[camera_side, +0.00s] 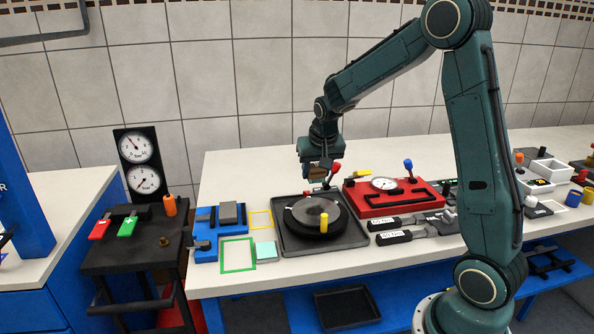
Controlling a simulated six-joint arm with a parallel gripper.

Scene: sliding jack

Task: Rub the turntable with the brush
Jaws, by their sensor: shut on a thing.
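The turntable (303,221) is a round black disc with a greyer top and a yellow upright peg (323,223). It sits in a dark square tray (353,238) on the white bench. My gripper (317,178) points down above the back edge of the turntable. It is shut on a small brownish piece, which looks like the brush (316,171). The brush is small and partly covered by the jaws, so its bristles cannot be made out. It appears to be above the disc, apart from it.
A red-knobbed lever (335,170) stands close to the right of my gripper. A red box with a gauge (391,193) is to the right, with dark-handled tools (403,235) before it. Blue fixtures (217,225) and green and yellow frames (238,255) lie left.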

